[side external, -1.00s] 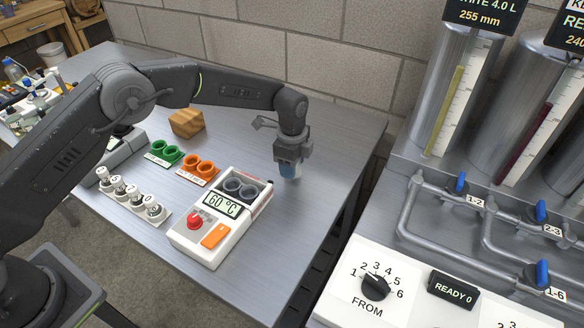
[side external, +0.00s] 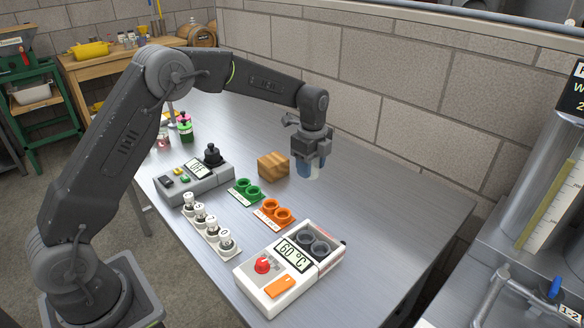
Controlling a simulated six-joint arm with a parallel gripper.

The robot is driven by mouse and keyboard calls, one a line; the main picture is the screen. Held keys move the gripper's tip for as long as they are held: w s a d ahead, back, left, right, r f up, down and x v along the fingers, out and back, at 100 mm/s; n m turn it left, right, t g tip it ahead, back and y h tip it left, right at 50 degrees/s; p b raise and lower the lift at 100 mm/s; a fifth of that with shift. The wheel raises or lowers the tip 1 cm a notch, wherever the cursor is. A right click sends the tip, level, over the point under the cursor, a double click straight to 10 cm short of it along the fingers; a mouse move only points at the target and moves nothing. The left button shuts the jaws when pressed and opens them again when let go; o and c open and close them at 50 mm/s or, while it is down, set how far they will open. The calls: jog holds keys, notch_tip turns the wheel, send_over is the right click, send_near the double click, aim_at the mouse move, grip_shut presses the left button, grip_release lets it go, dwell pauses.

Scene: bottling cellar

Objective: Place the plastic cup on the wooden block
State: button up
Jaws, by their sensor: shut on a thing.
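The wooden block (side external: 272,167) is a small brown cube with visible grain, sitting on the metal bench. My gripper (side external: 309,162) is just right of the block in the side view, pointing down, and is shut on the plastic cup (side external: 311,173). The cup looks pale and translucent with blue at its upper part. The fingers hide some of it. It appears to hang beside the block, apart from it; its exact height above the bench is hard to tell.
Green holders (side external: 245,190) and orange holders (side external: 275,213) stand in front of the block. A white heater reading 60 °C (side external: 290,270), a grey device (side external: 193,182) and a rack of white-capped vials (side external: 210,228) are nearby. A brick wall runs behind. The bench right of the gripper is clear.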

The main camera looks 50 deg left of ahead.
jog(key=s+a+r, duration=0.2)
jog(key=s+a, duration=0.1)
jog(key=a, duration=0.6)
jog(key=s+a+r+m, duration=0.1)
jog(key=s+a, duration=0.1)
jog(key=a, duration=0.7)
jog(key=s+a+r, duration=0.2)
jog(key=s+a, duration=0.1)
jog(key=a, duration=0.6)
send_over(266, 163)
notch_tip(266, 163, down, 7)
jog(key=shift+f, duration=0.1)
jog(key=shift+a+f, duration=0.1)
jog(key=shift+f, duration=1.8)
jog(key=shift+f, duration=0.1)
jog(key=o, duration=0.9)
